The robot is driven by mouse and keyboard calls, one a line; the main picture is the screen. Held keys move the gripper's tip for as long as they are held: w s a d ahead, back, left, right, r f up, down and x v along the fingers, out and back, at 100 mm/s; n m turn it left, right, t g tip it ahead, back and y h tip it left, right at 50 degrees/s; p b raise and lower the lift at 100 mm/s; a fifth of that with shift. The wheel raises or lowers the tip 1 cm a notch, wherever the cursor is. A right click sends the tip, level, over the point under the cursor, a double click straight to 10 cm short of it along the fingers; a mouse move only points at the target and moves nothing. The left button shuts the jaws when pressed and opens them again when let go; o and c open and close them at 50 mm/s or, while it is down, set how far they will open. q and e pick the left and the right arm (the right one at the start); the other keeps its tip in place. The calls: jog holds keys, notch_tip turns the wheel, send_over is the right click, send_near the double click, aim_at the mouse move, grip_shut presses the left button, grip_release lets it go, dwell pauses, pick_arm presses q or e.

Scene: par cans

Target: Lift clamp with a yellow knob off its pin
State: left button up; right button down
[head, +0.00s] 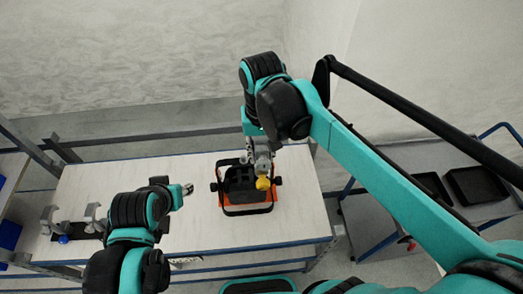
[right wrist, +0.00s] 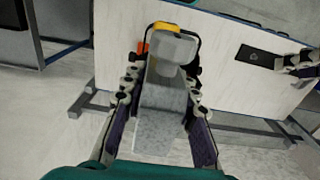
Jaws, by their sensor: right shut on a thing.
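The grey clamp with a yellow knob (head: 262,183) is in my right gripper (head: 258,150), over the black and orange fixture (head: 247,209) on the table. In the right wrist view the two fingers of my right gripper (right wrist: 160,92) lie on either side of the grey clamp body (right wrist: 163,98), with the yellow knob (right wrist: 168,28) at its far end. Any pin under the clamp is hidden, and I cannot tell whether the clamp touches the fixture. My left gripper (head: 187,189) is above the table, left of the fixture; its jaw opening is too small to tell.
Grey clamps (head: 48,217) stand on a dark base at the table's left end, with a blue knob (head: 63,239). The pale tabletop (head: 205,225) has bare room left of the fixture. A grey cart (head: 378,222) with black trays (head: 475,186) stands at right.

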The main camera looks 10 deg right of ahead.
jog(key=shift+f+b, duration=1.35)
jog(key=shift+f, duration=0.8)
